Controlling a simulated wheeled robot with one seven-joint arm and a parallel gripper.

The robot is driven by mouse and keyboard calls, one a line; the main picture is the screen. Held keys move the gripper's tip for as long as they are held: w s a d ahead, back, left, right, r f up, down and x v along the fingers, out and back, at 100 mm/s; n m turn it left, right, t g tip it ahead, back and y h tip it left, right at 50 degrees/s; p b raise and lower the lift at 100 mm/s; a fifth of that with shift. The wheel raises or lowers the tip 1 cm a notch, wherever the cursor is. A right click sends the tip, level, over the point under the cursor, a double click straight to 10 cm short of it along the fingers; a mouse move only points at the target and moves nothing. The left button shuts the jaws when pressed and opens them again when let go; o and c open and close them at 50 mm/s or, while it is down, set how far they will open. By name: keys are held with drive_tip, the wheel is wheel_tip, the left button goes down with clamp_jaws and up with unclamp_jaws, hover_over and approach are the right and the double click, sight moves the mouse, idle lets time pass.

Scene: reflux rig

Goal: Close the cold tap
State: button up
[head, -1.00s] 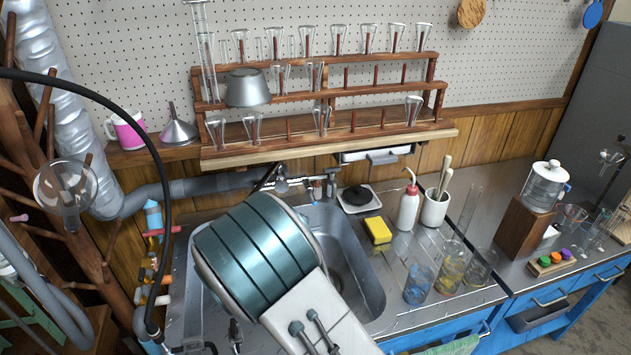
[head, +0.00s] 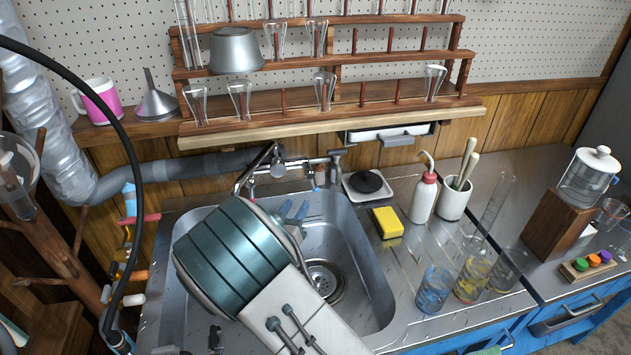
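The metal tap fitting (head: 290,168) is on the wall behind the sink. I cannot tell whether water runs. My gripper (head: 292,212) shows two blue fingertips beyond my teal arm link, over the sink. The fingertips are apart with nothing seen between them, below the tap fitting and not touching it. The rest of my gripper is hidden behind my arm.
The sink (head: 360,260) lies under my arm. To the right are a yellow sponge (head: 387,222), a hot plate (head: 368,184), a wash bottle (head: 423,196) and several beakers. A wooden glassware rack (head: 330,122) hangs above the tap. A black hose (head: 138,160) curves at left.

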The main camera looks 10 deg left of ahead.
sight(312, 181)
drive_tip(key=w+d, duration=0.2)
drive_tip(key=w, duration=1.1)
drive_tip(key=shift+w+p, duration=0.15)
drive_tip(key=shift+p, duration=0.15)
drive_tip(key=shift+d, duration=0.1)
drive_tip(key=shift+c, duration=0.3)
clamp_jaws()
